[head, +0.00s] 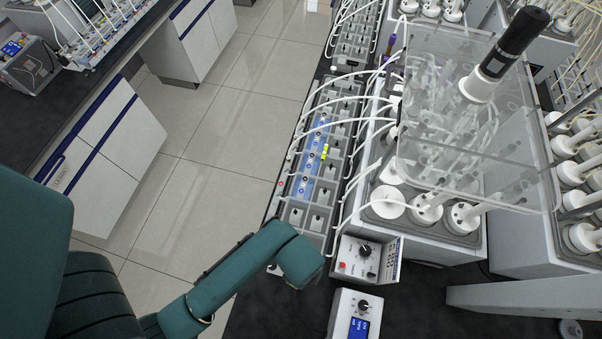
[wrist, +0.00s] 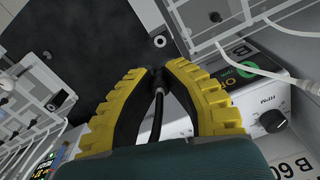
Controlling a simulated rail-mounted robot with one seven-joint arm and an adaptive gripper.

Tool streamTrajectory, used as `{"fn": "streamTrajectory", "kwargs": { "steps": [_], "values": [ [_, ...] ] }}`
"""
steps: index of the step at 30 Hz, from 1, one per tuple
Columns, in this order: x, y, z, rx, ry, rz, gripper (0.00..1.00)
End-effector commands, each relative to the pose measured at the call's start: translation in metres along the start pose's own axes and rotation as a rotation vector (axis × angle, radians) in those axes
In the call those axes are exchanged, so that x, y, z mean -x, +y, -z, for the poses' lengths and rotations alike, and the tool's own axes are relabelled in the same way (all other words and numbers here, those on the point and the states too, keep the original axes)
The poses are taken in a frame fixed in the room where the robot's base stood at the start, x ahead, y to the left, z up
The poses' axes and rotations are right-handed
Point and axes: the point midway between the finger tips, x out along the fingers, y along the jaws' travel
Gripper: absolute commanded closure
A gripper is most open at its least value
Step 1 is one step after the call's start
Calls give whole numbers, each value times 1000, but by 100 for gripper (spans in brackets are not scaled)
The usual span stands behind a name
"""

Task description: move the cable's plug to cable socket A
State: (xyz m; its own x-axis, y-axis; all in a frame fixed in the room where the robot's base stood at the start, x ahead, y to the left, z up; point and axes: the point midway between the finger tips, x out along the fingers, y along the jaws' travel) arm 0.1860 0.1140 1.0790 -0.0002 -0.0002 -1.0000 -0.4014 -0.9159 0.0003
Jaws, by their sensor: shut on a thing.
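In the wrist view my gripper (wrist: 158,76), with yellow ribbed backs and black inner pads, has its fingertips together. It is shut on the cable's plug (wrist: 158,88), of which only a small grey part shows between the fingers. The plug's black cable (wrist: 156,122) runs back between the fingers towards the wrist. A small white round piece with a dark hole (wrist: 160,41) lies beyond the fingertips, apart from them. I cannot tell whether it is a socket. No socket marked A is readable. In the head view the gripper is hidden behind my teal arm.
A control box with a knob (wrist: 274,121) stands close right of the fingers, beside a clear-walled rack (wrist: 215,22). In the head view are a control box (head: 366,258), a smaller box with a blue display (head: 355,315), and a long grey rack with white tubes (head: 318,218).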

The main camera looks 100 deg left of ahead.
Motion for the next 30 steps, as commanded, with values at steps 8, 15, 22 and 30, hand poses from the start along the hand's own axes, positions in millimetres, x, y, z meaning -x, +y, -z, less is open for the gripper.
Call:
{"fn": "streamTrajectory", "kwargs": {
  "steps": [8, 15, 22, 30],
  "values": [
    [6, 0, 0, 0, 0, 0, 100],
    [11, 0, 0, 0, 0, 0, 100],
    [16, 0, 0, 0, 0, 0, 100],
    [21, 0, 0, 0, 0, 1, 100]
  ]
}}
